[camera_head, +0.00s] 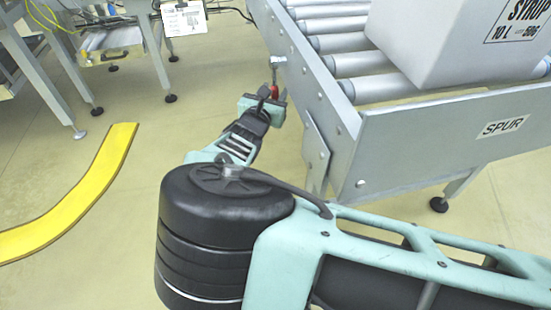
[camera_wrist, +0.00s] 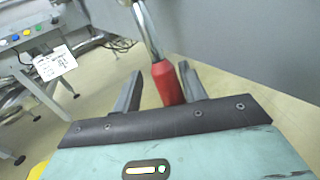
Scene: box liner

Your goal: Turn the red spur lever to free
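The spur lever hangs from a metal pivot on the side rail of the SPUR conveyor; its red grip (camera_head: 275,92) points down in the head view. In the wrist view the red grip (camera_wrist: 167,84) and its bare metal rod (camera_wrist: 147,30) stand in front of my gripper (camera_wrist: 160,78). The grip lies between my two fingers, close to the right finger, with a clear gap to the left finger. My fingers are apart and not closed on it. In the head view my gripper (camera_head: 268,98) is at the lever's lower end, and my arm partly hides the grip's surroundings.
The SPUR conveyor's grey rail (camera_head: 318,85) runs close beside the lever. A white syrup box (camera_head: 440,50) sits on its rollers. Another machine (camera_head: 110,35) with a hanging paper sign (camera_head: 184,18) stands at the back left. A yellow floor strip (camera_head: 70,205) crosses open floor at left.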

